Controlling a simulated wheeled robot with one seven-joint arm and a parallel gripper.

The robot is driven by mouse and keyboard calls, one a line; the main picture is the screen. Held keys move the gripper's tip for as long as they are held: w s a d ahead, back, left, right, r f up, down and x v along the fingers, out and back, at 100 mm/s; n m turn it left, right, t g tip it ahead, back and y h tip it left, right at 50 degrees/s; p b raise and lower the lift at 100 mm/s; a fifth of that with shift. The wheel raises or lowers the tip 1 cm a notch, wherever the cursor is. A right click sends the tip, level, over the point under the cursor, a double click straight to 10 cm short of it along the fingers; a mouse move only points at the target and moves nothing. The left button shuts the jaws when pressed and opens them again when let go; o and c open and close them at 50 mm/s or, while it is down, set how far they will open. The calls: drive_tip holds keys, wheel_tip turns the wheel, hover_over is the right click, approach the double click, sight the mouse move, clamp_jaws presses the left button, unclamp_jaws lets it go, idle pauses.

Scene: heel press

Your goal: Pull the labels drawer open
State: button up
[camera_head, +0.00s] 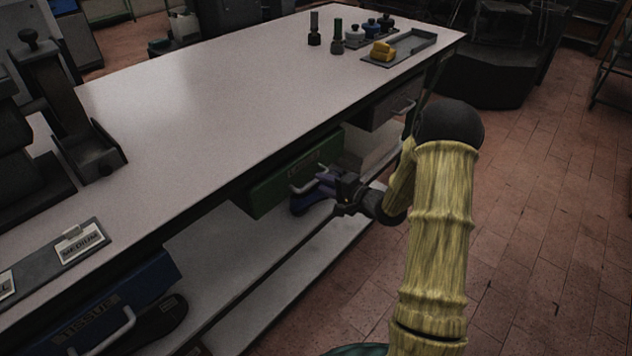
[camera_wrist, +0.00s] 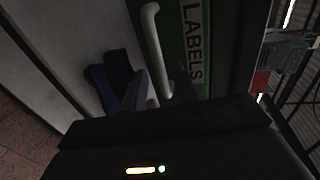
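The labels drawer (camera_head: 267,193) has a green front and hangs under the workbench top. In the wrist view its front (camera_wrist: 198,85) carries the word LABELS. It looks closed. Its pale bar handle (camera_head: 302,187) also shows in the wrist view (camera_wrist: 152,45). I see gaps beside the bar, so the gripper looks open, not clamped.
The white workbench (camera_head: 200,90) overhangs the drawers. A blue drawer (camera_head: 110,305) is at lower left and a grey drawer (camera_head: 388,106) farther along. Purple shoes (camera_head: 312,203) lie on the lower shelf (camera_head: 225,245) below my gripper. The tiled floor (camera_head: 545,210) at right is clear.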

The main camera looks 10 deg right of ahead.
sight(317, 181)
drive_tip(key=x, duration=0.4)
drive_tip(key=shift+s+d, duration=0.1)
drive_tip(key=shift+s, duration=0.05)
clamp_jaws()
drive_tip(key=shift+s, duration=0.15)
